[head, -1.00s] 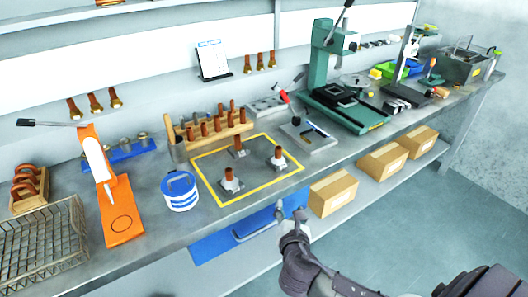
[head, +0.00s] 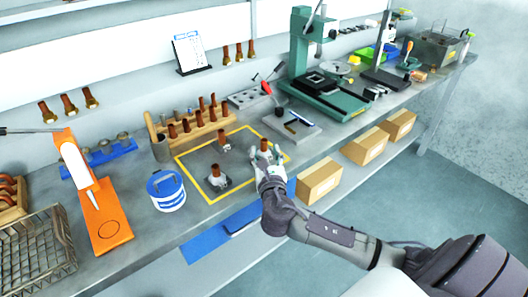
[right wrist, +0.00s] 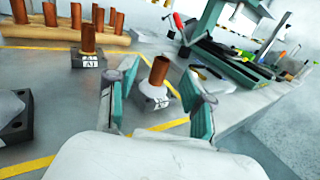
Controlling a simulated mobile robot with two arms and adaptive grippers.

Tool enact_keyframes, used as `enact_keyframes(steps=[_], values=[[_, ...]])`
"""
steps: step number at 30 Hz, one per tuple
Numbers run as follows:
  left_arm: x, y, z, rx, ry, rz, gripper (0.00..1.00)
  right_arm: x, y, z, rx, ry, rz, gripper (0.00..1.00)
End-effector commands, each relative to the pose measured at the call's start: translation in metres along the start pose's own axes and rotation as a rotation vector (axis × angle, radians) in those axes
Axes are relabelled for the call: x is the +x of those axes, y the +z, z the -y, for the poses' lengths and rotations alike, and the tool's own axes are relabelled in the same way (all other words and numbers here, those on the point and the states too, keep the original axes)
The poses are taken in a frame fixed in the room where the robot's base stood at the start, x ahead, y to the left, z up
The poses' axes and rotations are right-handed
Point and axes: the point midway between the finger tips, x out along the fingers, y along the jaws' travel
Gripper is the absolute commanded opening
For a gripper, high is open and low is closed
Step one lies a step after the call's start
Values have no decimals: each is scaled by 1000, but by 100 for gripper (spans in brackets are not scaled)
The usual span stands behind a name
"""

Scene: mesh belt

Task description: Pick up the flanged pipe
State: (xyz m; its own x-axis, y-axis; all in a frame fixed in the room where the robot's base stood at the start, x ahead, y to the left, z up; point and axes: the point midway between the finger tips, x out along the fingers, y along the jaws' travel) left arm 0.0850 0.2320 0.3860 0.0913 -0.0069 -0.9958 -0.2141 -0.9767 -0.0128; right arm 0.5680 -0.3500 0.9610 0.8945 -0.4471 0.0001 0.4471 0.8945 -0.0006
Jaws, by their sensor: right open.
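Three copper pipes on grey flanged bases stand upright inside a yellow-taped square on the bench. In the head view, one flanged pipe (head: 217,176) is at the front and another (head: 224,140) is at the back. The third flanged pipe (head: 264,145) is at the right, partly hidden by my right gripper (head: 266,165). In the right wrist view, that pipe (right wrist: 158,75) shows between the open fingers of my right gripper (right wrist: 160,97), slightly beyond their tips. The back pipe (right wrist: 88,40) has a printed label on its base. My left gripper is not in view.
A wooden rack of copper pipes (head: 190,131) stands behind the square. A blue-and-white tub (head: 167,192) and an orange stand (head: 105,225) are to the left. A green press (head: 302,50) stands at the right. Cardboard boxes (head: 319,181) sit on the lower shelf.

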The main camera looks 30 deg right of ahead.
Motion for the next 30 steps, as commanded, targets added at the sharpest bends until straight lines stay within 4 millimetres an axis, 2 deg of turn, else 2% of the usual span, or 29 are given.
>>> enact_keyframes(steps=[4, 12, 21, 23, 30], values=[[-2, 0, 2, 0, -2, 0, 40, 11, 1, 1, -1, -1, 0, 52], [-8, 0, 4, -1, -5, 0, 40, 49, 0, 3, 0, -1, 0, 52], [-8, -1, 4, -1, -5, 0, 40, 55, -2, 3, 1, 1, -2, 52], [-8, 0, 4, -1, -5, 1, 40, 55, -2, 3, 1, 1, -2, 43], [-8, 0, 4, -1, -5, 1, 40, 54, -2, 3, 1, 0, -2, 3]])
